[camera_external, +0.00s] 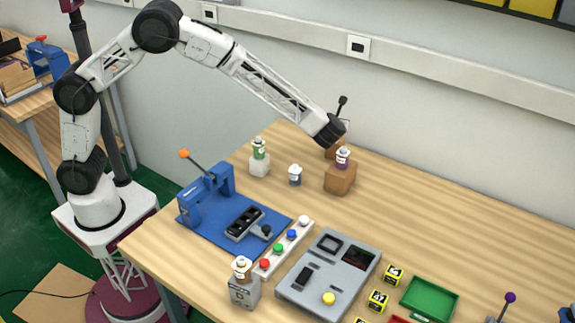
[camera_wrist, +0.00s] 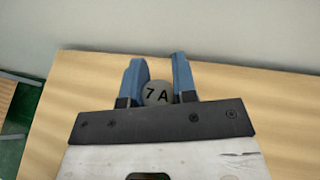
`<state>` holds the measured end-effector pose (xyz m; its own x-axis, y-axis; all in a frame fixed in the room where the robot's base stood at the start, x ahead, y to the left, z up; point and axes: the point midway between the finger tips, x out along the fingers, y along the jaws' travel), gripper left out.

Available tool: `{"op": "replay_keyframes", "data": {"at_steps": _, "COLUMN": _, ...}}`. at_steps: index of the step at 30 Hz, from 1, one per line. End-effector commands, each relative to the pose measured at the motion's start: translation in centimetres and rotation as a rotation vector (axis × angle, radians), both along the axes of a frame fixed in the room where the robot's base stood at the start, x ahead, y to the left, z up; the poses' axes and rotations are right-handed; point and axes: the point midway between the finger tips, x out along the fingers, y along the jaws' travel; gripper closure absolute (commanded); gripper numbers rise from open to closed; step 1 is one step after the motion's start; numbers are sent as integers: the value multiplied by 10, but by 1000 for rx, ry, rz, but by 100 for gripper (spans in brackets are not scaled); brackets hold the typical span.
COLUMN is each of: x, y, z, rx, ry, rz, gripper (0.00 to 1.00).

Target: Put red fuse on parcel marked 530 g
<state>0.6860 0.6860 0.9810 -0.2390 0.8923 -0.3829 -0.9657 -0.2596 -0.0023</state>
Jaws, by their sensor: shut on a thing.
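In the wrist view my gripper (camera_wrist: 156,75) has its two blue fingers closed on a round grey thing (camera_wrist: 157,93) marked "7 A". Only its end face shows, and no red is visible on it. In the external view the end of my arm is above the back of the table, and the fingers cannot be made out. A brown box (camera_external: 341,180) stands just below it with a purple-and-white bottle (camera_external: 343,158) on top. Another brown block (camera_external: 333,151) shows partly behind. I cannot read a 530 g mark on anything, and I cannot identify a red fuse.
A blue press (camera_external: 209,195) stands at the left, a white strip of coloured buttons (camera_external: 284,247) and a grey panel (camera_external: 330,272) in front. Bottles stand on a white block (camera_external: 260,166) and a grey block (camera_external: 244,290). Yellow cubes (camera_external: 377,301) and a green tray (camera_external: 428,299) are at front right. The back right table is clear.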

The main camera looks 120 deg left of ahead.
Motion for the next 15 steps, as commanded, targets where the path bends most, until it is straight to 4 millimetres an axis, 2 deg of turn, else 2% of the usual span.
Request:
{"op": "replay_keyframes", "data": {"at_steps": 1, "x": 0, "y": 0, "z": -8, "rx": -2, "ry": 2, "rz": 0, "gripper": 97}}
{"op": "replay_keyframes", "data": {"at_steps": 6, "x": 0, "y": 0, "z": -23, "rx": 0, "ry": 1, "rz": 0, "gripper": 97}}
{"op": "replay_keyframes", "data": {"at_steps": 15, "x": 0, "y": 0, "z": -26, "rx": 0, "ry": 1, "rz": 0, "gripper": 97}}
